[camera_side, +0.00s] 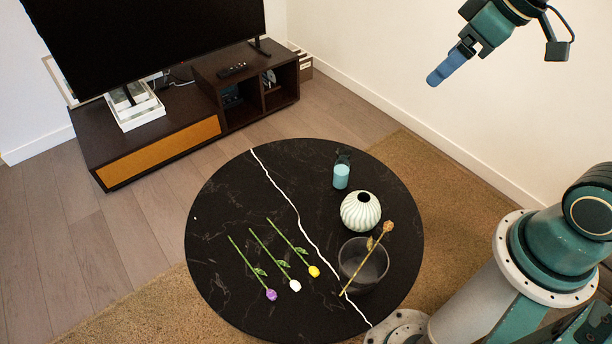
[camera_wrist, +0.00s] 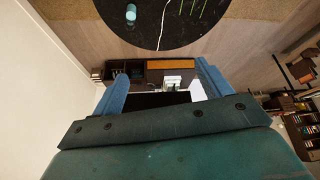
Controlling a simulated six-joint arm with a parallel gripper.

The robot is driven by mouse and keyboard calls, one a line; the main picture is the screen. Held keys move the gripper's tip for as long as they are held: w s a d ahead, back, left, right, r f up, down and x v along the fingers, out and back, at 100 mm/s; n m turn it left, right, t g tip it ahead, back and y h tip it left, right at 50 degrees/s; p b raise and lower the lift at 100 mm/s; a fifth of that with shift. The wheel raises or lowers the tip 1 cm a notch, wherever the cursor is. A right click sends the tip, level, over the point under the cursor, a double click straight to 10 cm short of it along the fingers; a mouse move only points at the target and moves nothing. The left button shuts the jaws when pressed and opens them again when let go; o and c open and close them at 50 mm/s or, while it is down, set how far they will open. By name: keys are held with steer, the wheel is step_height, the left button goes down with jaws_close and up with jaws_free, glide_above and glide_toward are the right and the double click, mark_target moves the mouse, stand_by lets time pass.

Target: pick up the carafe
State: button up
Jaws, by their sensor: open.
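The carafe (camera_side: 341,175) is a small vessel with a light blue lower body and a dark, see-through upper part. It stands upright near the far right edge of the round black table (camera_side: 225,200). In the wrist view the carafe (camera_wrist: 131,13) is at the top edge, left of the middle. My gripper (camera_side: 434,80) is up in the air, well above and to the right of the carafe, apart from everything. In the wrist view my gripper (camera_wrist: 162,82) has its two blue fingers spread wide with nothing between them.
A ribbed pale vase (camera_side: 360,211) stands close in front of the carafe. A dark glass bowl (camera_side: 352,280) with a dried flower leaning across it is nearer. Three flowers (camera_side: 272,262) lie on the table. A TV stand (camera_side: 160,150) is behind. The table's left part is clear.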

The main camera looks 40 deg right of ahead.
steer(key=w+d+f+n+y, duration=0.2)
steer(key=w+d+f, duration=0.2)
steer(key=w+f, duration=0.7)
steer(key=w+d+f+n+y, duration=0.2)
steer(key=w+d+f+y, duration=0.15)
steer(key=w+f, duration=0.7)
steer(key=m+t+h, duration=0.2)
steer(key=m+t, duration=0.1)
steer(key=t, duration=0.4)
glide_toward(349, 167)
steer(key=shift+s+d+y, duration=0.25)
steer(key=shift+s+d, duration=0.15)
steer(key=shift+d, duration=0.15)
steer(key=shift+w+f+n, duration=0.1)
steer(key=shift+n, duration=0.2)
steer(key=shift+x, duration=4.2)
steer(key=shift+w+a, duration=0.1)
steer(key=shift+a, duration=0.05)
